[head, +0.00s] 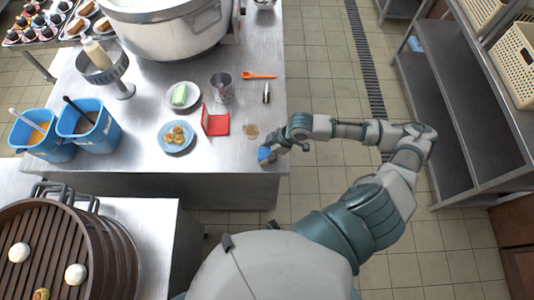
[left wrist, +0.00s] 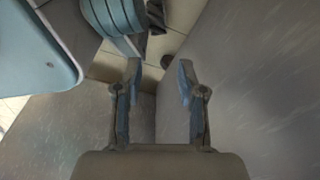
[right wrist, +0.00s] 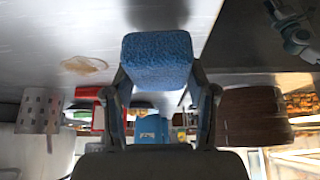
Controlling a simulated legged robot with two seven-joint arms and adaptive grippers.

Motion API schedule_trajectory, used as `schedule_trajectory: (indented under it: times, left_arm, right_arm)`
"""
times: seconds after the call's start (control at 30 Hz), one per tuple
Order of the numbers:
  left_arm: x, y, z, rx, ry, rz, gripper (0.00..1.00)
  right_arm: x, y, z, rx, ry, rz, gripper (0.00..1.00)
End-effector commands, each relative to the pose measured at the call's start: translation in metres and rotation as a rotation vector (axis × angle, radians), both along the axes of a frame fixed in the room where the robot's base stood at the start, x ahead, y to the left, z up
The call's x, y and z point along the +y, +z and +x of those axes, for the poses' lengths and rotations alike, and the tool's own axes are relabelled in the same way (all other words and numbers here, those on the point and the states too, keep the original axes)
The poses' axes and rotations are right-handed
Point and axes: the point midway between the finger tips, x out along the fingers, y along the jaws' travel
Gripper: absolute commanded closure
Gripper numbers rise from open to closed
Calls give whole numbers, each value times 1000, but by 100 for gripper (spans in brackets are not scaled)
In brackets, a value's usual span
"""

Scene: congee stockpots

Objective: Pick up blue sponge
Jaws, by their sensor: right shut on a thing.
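The blue sponge (right wrist: 158,62) is a fuzzy blue block between the fingers of my right gripper (right wrist: 160,88) in the right wrist view. The fingers touch it on both sides. In the head view the sponge (head: 264,153) shows small at the right edge of the steel table (head: 230,165), at the tip of my right gripper (head: 273,150). I cannot tell whether it still touches the table top. My left gripper (left wrist: 158,82) is open and empty in the left wrist view, with its fingers apart. It is not in the head view.
A brown stain (head: 251,131) lies near the sponge. A red open case (head: 215,121), a blue plate (head: 189,146), a metal cup (head: 222,88) and an orange spoon (head: 259,75) are on the table. Blue buckets (head: 98,137) stand at left. Open floor lies right of the table.

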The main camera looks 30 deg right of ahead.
Motion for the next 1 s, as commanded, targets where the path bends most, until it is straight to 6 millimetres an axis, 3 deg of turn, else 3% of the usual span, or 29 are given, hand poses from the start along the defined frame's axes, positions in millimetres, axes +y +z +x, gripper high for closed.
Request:
schedule_trajectory:
  times: [0.07,0.17,0.5,0.53,0.6,0.7,1.0]
  left_arm:
    - [0,-2,-5,2,0,-1,60]
    - [2,-7,-11,13,-1,2,60]
    - [6,-6,-4,-4,-3,6,60]
    - [8,-3,-8,-3,-5,7,60]
    - [15,-16,-39,24,-9,13,60]
    - [18,-21,-60,31,-11,14,60]
    - [26,-21,-101,46,-17,15,60]
  right_arm:
    - [0,14,1,-4,1,-1,73]
    - [-5,13,-20,3,1,-5,73]
    - [-23,22,-113,8,6,-4,73]
    - [-22,25,-112,4,1,0,73]
    - [-23,27,-117,0,-1,1,73]
    - [-24,28,-126,-1,0,1,73]
    - [-28,28,-153,0,0,0,73]
